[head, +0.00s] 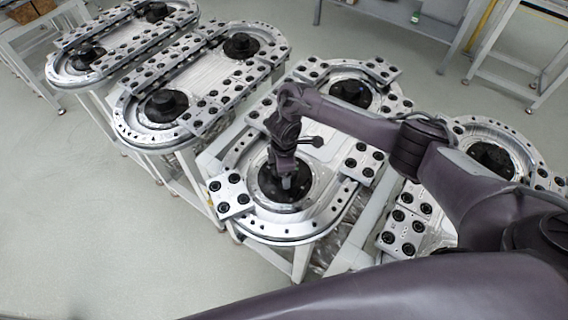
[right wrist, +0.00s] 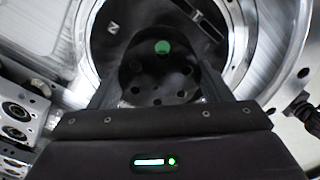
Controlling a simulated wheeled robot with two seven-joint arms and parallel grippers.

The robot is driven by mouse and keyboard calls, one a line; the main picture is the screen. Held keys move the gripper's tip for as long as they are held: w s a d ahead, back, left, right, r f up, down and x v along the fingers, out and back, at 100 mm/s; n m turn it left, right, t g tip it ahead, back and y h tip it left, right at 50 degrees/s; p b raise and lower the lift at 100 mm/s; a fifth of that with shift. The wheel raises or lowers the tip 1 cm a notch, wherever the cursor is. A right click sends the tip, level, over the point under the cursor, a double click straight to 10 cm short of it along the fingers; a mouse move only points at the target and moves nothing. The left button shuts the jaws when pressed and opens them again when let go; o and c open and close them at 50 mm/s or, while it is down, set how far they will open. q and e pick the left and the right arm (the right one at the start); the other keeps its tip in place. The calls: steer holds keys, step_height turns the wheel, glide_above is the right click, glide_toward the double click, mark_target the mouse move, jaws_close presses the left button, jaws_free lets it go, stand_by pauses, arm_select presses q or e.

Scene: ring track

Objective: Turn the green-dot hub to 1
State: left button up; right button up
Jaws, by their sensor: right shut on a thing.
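The green-dot hub (right wrist: 157,78) is a round black hub with several bolt holes and one green dot. In the right wrist view the dot is at the hub's upper side. The hub sits in a dark plate (right wrist: 112,50) inside a bright metal ring. A white mark like a Z or N is on the plate, upper left of the hub; I see no clear 1. My right gripper (right wrist: 157,85) has its fingers on both sides of the hub, shut on it. In the head view my right gripper (head: 286,183) points down at the near end of the middle track, hiding much of the hub. My left gripper is not in view.
The middle oval track (head: 300,222) carries blocks with black rollers (head: 231,194) beside the hub. Another black hub (head: 351,92) is at its far end. Similar tracks stand left (head: 200,85) and right (head: 515,140). Open floor (head: 80,220) lies at lower left.

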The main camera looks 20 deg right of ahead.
steer(key=m, duration=0.1)
steer(key=m+p, duration=0.1)
steer(key=shift+w+r+m, duration=0.2)
steer(key=shift+w+m, duration=0.05)
steer(key=shift+m, duration=0.15)
steer(key=shift+d+m, duration=0.1)
steer(key=shift+m, duration=1.7)
steer(key=o, duration=0.8)
steer(key=shift+o, duration=0.9)
steer(key=shift+s+f, duration=0.1)
steer(key=shift+f, duration=0.05)
steer(key=r, duration=0.6)
steer(key=shift+w+r, duration=0.2)
steer(key=shift+r, duration=0.1)
steer(key=shift+s+r+b, duration=0.2)
steer(key=shift+r+b, duration=0.15)
steer(key=shift+r, duration=0.25)
